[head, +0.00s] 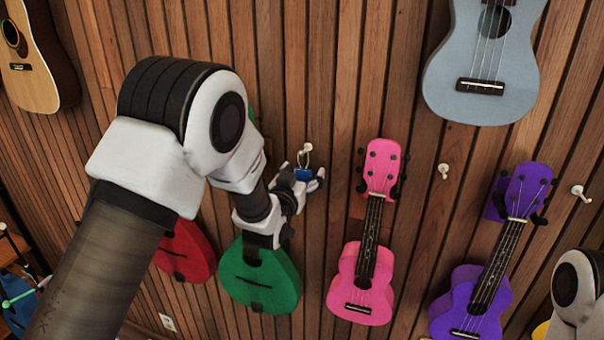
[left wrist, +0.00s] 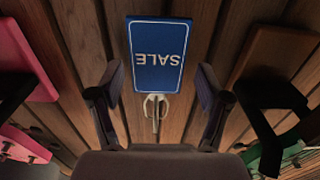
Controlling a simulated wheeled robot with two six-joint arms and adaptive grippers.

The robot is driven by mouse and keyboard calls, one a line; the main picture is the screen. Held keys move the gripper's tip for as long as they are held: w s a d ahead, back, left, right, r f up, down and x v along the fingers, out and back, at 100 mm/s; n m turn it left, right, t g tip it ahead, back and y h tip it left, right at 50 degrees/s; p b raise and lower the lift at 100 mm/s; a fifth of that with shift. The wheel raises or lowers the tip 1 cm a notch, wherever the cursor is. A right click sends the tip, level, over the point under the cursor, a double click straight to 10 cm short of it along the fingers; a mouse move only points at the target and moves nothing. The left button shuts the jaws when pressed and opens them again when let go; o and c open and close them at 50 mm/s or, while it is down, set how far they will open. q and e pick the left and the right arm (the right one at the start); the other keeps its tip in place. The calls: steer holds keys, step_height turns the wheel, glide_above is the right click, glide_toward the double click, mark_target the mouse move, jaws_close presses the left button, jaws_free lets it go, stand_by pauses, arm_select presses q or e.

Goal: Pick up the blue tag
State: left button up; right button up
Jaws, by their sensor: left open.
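The blue tag (head: 304,174) hangs from a white wall hook (head: 307,148) between the green and pink ukuleles. In the left wrist view the tag (left wrist: 159,56) reads SALE upside down, with the hook (left wrist: 155,108) below it in the picture. My left gripper (head: 303,180) is open at the tag, and its fingers partly cover it in the head view. In the left wrist view the fingers stand apart to either side, with the tag centred between and beyond their tips. No contact shows. My right gripper is out of view.
A green ukulele (head: 262,285) hangs left of the tag, partly behind my left arm, and a pink one (head: 362,284) hangs right. A purple ukulele (head: 470,302) and bare hooks (head: 443,170) are farther right. The slatted wood wall is close behind the tag.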

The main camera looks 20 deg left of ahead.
arm_select(q)
steer(key=shift+d, duration=0.25)
steer(key=c, duration=0.9)
steer(key=shift+a, duration=0.15)
steer(key=shift+s+r+b, duration=0.2)
steer(key=shift+r+b, duration=0.3)
steer(key=shift+b, duration=0.55)
steer(key=s+b, duration=0.7)
steer(key=s, duration=1)
steer(key=shift+s+a+r, duration=0.2)
steer(key=shift+s+a, duration=0.1)
